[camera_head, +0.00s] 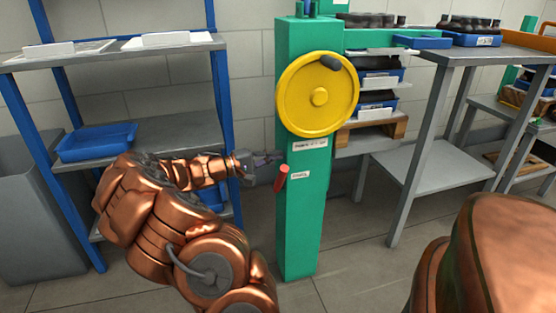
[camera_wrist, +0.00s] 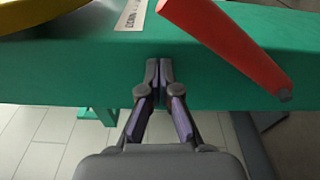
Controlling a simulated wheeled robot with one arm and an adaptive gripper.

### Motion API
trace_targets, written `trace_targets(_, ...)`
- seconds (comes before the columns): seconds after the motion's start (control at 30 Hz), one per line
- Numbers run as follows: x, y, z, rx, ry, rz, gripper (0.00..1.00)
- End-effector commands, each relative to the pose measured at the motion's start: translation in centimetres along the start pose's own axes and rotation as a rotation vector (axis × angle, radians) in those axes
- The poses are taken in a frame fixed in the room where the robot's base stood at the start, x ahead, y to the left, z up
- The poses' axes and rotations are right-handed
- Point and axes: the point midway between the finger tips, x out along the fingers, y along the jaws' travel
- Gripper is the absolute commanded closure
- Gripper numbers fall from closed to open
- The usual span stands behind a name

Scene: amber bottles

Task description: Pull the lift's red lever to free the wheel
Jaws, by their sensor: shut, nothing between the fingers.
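The red lever (camera_head: 281,178) sticks out from the green lift column (camera_head: 300,230), below the yellow wheel (camera_head: 300,85). In the wrist view the red lever (camera_wrist: 228,45) slants from the top middle down to the right, its dark tip at the lower right. My gripper (camera_head: 274,157) is shut and empty, beside the column just above the lever in the head view. In the wrist view my gripper's fingertips (camera_wrist: 159,68) meet in front of the green column (camera_wrist: 70,75), left of the lever and apart from it in the picture. Part of the yellow wheel (camera_wrist: 50,12) shows at the top left.
A blue-framed shelf with a blue tray (camera_head: 97,142) stands left of the column. Blue trays of dark bottles (camera_head: 378,80) sit on the lift's right side, beside a grey table (camera_head: 440,57). Floor in front of the column is open.

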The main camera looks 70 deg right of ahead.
Motion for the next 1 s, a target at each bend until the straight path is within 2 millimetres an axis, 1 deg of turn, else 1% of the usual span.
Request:
trace_targets(0.03, -1.1, 0.1, -0.2, -0.001, 0.008, -0.001, 1.0)
trace_targets(0.17, -2.8, -0.1, -0.3, -0.001, 0.009, -0.002, 1.0)
trace_targets(0.27, -4.4, -0.1, -0.3, 0.0, 0.007, -0.001, 1.0)
trace_targets(0.4, -7.1, -0.3, -0.5, 0.002, 0.011, -0.003, 1.0)
trace_targets(0.53, -8.9, -0.5, -0.5, 0.003, 0.008, -0.001, 1.0)
trace_targets(0.6, -9.4, -0.6, -0.5, 0.002, 0.008, -0.001, 1.0)
trace_targets(0.7, -9.7, -0.7, -0.5, 0.002, 0.007, -0.001, 1.0)
trace_targets(1.0, -9.7, -0.7, -0.5, 0.002, 0.006, -0.001, 1.0)
